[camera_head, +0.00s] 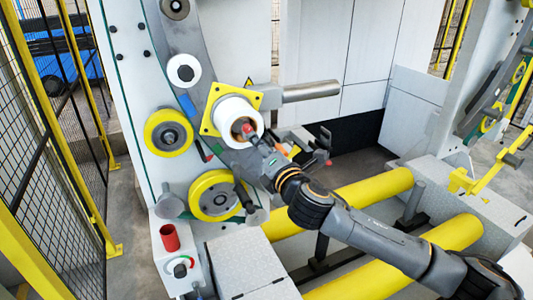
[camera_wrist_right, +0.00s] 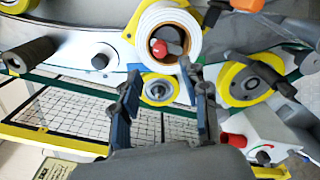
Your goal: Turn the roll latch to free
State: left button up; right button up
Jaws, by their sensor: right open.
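The roll latch (camera_wrist_right: 158,47) shows as a red knob with a dark lever in the core of the white roll (camera_wrist_right: 142,27). In the head view the red latch (camera_head: 248,129) sits at the front of the white roll (camera_head: 229,112), which is mounted on a yellow plate (camera_head: 208,126). My right gripper (camera_wrist_right: 163,78) is open and empty. Its fingers point toward the roll, with the latch beyond and between the fingertips in the wrist view. I cannot tell whether a finger touches the latch. My left gripper is not in view.
Yellow-rimmed rollers (camera_head: 168,133) and (camera_head: 213,195) stand on the curved machine frame. A metal shaft (camera_head: 311,91) sticks out right of the roll. A control box with a red cylinder (camera_head: 170,237) stands lower left. Yellow bars (camera_head: 375,190) lie under my arm.

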jog(key=v, duration=0.3)
jog(key=shift+s, duration=0.15)
